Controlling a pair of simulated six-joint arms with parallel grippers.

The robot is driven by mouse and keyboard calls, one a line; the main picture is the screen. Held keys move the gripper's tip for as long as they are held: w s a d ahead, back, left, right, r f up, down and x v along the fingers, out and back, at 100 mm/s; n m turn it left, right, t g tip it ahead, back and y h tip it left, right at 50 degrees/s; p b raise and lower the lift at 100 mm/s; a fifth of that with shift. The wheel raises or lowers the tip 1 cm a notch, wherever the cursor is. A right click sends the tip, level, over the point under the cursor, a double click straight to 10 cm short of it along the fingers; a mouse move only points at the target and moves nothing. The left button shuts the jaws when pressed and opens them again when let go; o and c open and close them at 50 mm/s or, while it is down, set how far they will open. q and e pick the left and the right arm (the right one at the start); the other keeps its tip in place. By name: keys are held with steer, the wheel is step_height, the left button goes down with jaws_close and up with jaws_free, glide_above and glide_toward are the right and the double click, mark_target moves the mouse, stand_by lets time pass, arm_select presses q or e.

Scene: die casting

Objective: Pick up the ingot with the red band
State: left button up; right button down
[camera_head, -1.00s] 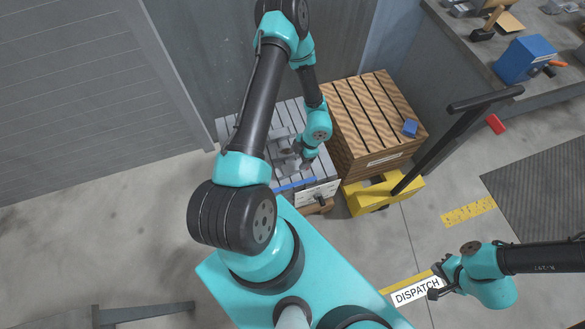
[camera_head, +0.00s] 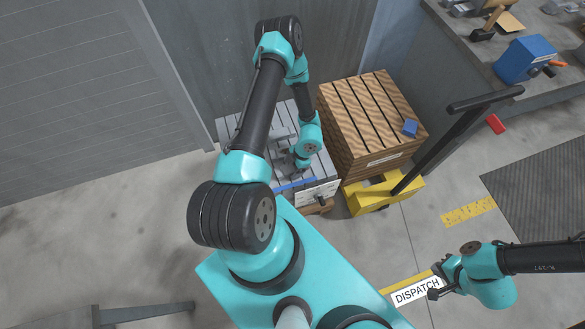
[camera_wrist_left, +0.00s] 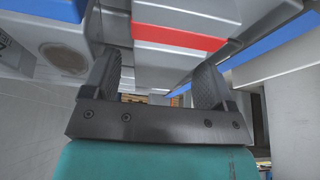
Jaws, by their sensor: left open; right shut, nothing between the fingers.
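The ingot with the red band (camera_wrist_left: 180,38) is a pale grey bar in the left wrist view, its band crossing the upper middle. My left gripper (camera_wrist_left: 158,85) is open, its two fingers spread to either side below the band. I cannot tell whether the fingers touch the ingot. In the head view my left gripper (camera_head: 302,163) is over the stack of grey ingots (camera_head: 318,172), and the red band is hidden there. My right gripper (camera_head: 436,282) is shut and empty above the floor, far from the stack.
Blue-banded ingots (camera_wrist_left: 50,8) lie close by in the left wrist view; a blue band (camera_head: 296,185) shows on the stack's front. A slatted wooden crate (camera_head: 370,115) stands right of the stack, above a yellow pallet truck (camera_head: 362,200). A workbench (camera_head: 470,50) is at the upper right.

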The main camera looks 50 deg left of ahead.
arm_select(q)
steer(key=shift+s+f, duration=0.1)
steer(key=shift+f, duration=0.3)
steer(key=shift+c, duration=0.2)
jaws_close()
stand_by(0.6)
steer(key=shift+r, duration=0.1)
